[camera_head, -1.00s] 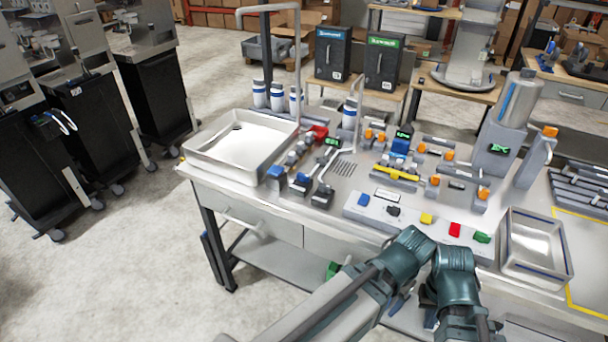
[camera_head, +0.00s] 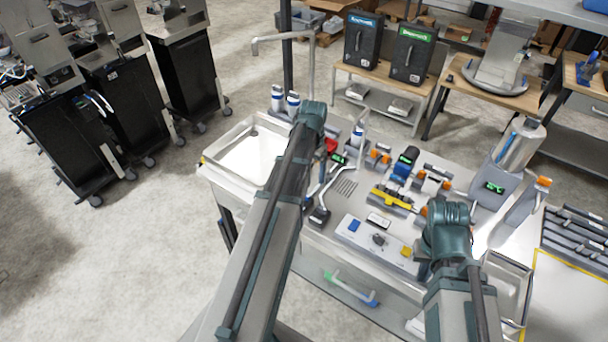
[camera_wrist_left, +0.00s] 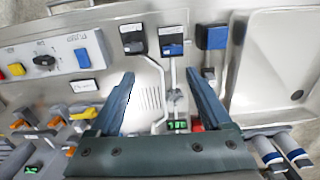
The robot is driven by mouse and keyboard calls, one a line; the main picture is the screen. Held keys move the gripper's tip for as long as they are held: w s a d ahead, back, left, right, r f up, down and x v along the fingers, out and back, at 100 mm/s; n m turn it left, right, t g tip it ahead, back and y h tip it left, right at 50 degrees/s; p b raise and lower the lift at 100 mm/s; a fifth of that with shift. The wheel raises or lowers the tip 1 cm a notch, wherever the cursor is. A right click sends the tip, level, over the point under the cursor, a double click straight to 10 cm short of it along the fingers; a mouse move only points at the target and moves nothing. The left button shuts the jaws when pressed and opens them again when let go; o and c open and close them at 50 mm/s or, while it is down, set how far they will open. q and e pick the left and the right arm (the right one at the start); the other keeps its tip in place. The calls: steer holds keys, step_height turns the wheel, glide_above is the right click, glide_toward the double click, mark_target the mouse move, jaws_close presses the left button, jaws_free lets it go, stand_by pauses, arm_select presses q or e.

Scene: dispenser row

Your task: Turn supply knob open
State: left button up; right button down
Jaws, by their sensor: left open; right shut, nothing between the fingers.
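A dark round knob (camera_head: 379,239) sits on the white panel (camera_head: 350,238) at the bench front; it also shows at the left of the left wrist view (camera_wrist_left: 44,60). I cannot tell whether this is the supply knob. My left gripper (camera_wrist_left: 162,78) is open and empty, above the bench between the knob panel and the sink.
The sink tray (camera_head: 222,148) is at the bench's left, with a tall bent pipe (camera_head: 283,36) behind. A metal tray (camera_head: 505,285) is at the right front.

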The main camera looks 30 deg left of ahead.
arm_select(q)
steer(key=a, duration=0.1)
steer(key=r, duration=0.1)
steer(key=a, duration=0.1)
steer(key=shift+w+a+r, duration=0.15)
steer(key=shift+w+a, duration=0.1)
steer(key=shift+a, duration=0.1)
arm_select(e)
steer(key=shift+w+r, duration=0.3)
steer(key=shift+r, duration=0.3)
steer(key=shift+f, duration=0.1)
arm_select(q)
step_height(320, 180, down, 14)
steer(key=b, duration=1.3)
steer(key=shift+r, duration=0.1)
arm_select(e)
step_height(320, 180, down, 14)
steer(key=shift+r, duration=0.2)
arm_select(q)
jaws_close()
